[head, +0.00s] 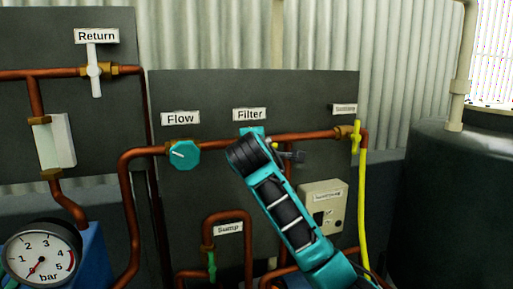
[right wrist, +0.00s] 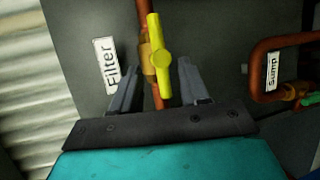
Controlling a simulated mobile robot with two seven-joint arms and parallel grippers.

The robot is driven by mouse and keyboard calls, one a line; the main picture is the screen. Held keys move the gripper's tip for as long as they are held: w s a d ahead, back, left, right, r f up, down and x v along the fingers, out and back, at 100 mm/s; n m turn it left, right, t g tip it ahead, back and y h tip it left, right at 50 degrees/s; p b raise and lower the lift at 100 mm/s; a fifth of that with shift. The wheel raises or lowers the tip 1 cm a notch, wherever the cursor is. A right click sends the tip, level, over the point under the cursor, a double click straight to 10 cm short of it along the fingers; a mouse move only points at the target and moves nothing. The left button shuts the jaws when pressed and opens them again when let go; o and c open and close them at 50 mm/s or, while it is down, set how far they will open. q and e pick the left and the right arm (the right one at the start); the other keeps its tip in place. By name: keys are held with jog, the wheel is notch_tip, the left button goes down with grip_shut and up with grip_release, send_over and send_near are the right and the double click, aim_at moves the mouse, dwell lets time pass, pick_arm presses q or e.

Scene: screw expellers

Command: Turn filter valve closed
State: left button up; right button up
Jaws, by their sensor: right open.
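The filter valve's yellow handle (right wrist: 158,58) shows in the right wrist view, on a brass body over a copper pipe. The handle lies roughly along the pipe, slightly tilted. My right gripper (right wrist: 158,68) is open, with one finger on each side of the handle's lower half and a gap on both sides. It holds nothing. The "Filter" label (right wrist: 107,65) is beside the left finger, and it also shows in the head view (head: 250,114). There my right arm hides the filter valve. My left gripper is not in view.
The flow knob (head: 184,154) is left of my arm, and a yellow-handled valve (head: 356,137) is to its right. The sump valve (head: 211,265) is lower down. The return valve (head: 95,70), a pressure gauge (head: 42,257) and a switch box (head: 323,207) are also around.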

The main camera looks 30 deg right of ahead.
jog(key=shift+x, duration=2.65)
grip_shut()
